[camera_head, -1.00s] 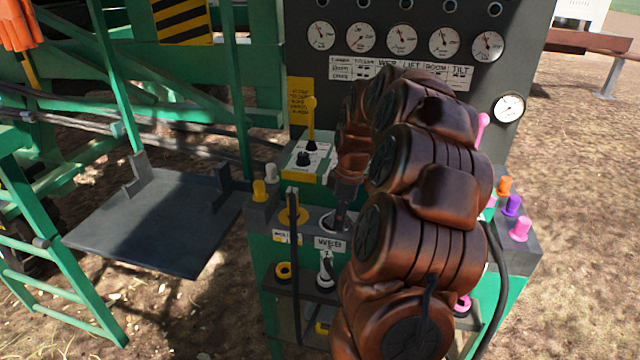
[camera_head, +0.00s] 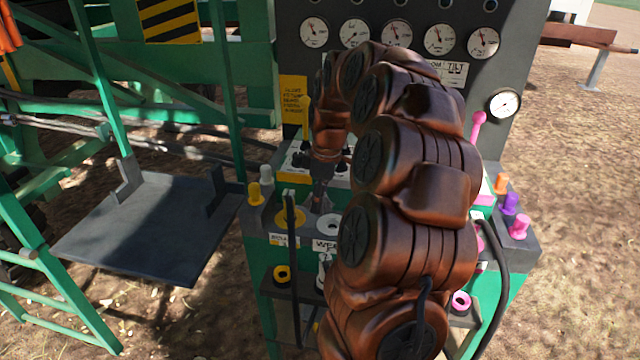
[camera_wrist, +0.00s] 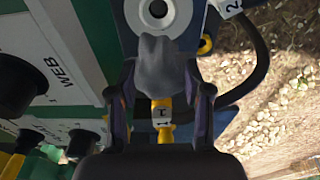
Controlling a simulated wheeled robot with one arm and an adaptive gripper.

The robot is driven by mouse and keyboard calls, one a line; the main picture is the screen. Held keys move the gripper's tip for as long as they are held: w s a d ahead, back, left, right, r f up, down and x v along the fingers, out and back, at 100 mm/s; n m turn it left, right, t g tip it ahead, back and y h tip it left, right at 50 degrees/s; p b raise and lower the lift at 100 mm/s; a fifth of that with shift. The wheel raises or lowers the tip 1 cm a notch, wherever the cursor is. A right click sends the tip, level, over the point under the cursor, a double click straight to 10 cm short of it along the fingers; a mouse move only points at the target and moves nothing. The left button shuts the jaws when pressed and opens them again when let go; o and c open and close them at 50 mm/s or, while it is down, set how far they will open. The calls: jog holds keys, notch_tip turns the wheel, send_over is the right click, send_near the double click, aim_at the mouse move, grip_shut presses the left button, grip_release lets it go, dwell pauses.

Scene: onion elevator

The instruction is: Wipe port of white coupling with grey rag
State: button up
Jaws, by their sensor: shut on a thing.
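The white coupling (camera_head: 330,226) is a white ring on the grey panel shelf, above a WEB label. In the wrist view the white coupling (camera_wrist: 181,13) is at the top, with its dark round port facing the camera. My gripper (camera_head: 321,207) is just above and behind the ring in the head view. In the wrist view my gripper (camera_wrist: 160,92) is shut on the grey rag (camera_wrist: 160,66), a bunched cloth. The rag's upper end overlaps the ring's lower edge; I cannot tell whether they touch. In the head view the rag is hard to make out.
A yellow ring (camera_head: 281,219) and an upright dark hose (camera_head: 291,270) are just left of the coupling. Yellow and white caps stand further left; orange, purple and pink caps stand right. A gauge panel (camera_head: 460,90) rises behind. A knob box is close left in the wrist view.

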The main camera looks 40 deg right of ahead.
jog(key=shift+r+p, duration=0.4)
jog(key=shift+r, duration=1.2)
